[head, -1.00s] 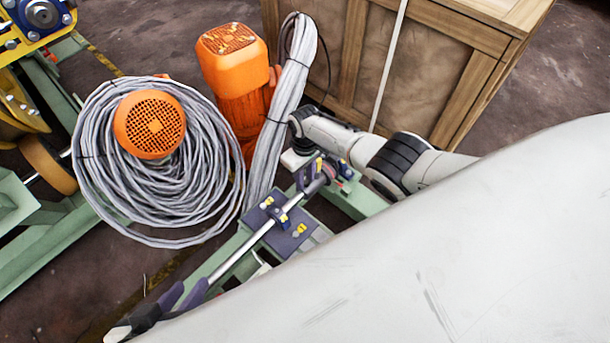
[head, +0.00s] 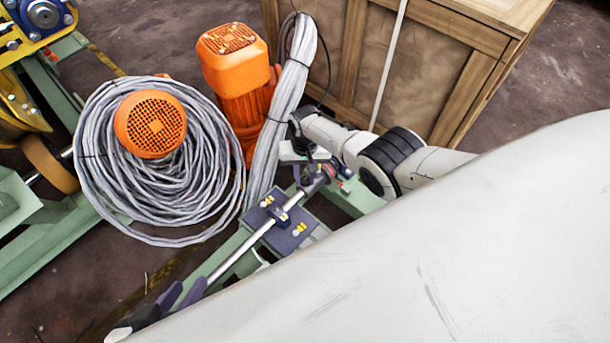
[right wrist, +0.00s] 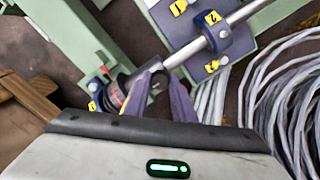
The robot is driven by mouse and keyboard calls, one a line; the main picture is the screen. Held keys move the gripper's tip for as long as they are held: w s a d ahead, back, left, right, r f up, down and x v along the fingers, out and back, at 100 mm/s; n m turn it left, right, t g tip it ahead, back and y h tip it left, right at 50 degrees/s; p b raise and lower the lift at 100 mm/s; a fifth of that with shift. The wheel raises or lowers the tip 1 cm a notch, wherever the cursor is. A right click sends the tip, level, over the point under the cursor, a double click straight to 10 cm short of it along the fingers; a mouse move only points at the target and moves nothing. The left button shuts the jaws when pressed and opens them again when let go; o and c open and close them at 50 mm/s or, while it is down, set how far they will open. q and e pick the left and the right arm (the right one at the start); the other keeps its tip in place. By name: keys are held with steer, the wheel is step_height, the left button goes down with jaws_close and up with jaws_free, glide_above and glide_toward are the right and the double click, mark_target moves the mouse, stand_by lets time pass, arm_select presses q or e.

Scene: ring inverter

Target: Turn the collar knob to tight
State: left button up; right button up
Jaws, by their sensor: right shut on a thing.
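A dark round collar knob (right wrist: 121,88) with a red band sits at the end of a shiny metal shaft (right wrist: 190,50) in the right wrist view. My right gripper (right wrist: 160,88) has its purple fingers shut on the knob, and they hide part of it. In the head view my right gripper (head: 312,180) is at the upper end of the shaft (head: 250,238), and the knob is mostly hidden there. My left gripper (head: 182,295) is at the lower left, its purple fingers apart near the shaft's lower end. I see nothing held between them.
A blue plate (head: 290,232) with yellow number tags carries the shaft on a green frame (head: 229,250). A grey cable coil (head: 105,190), an orange motor (head: 237,75) and a hanging cable bundle (head: 285,110) crowd the left. A wooden crate (head: 430,62) stands behind my right arm.

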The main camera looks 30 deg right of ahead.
mark_target(305, 180)
stand_by(0.5)
steer(key=o, duration=1.1)
steer(key=shift+c, duration=0.2)
steer(key=shift+r+p, duration=0.5)
steer(key=shift+r, duration=0.05)
arm_select(q)
steer(key=s+a+r+t+y+p, duration=0.1)
steer(key=a+r+p, duration=0.2)
steer(key=p, duration=0.4)
steer(key=shift+s+a+r+n+t+p, duration=0.2)
steer(key=shift+s+r+n+t+p, duration=0.2)
steer(key=shift+r, duration=0.5)
arm_select(e)
step_height(305, 180, up, 9)
steer(key=shift+r, duration=0.15)
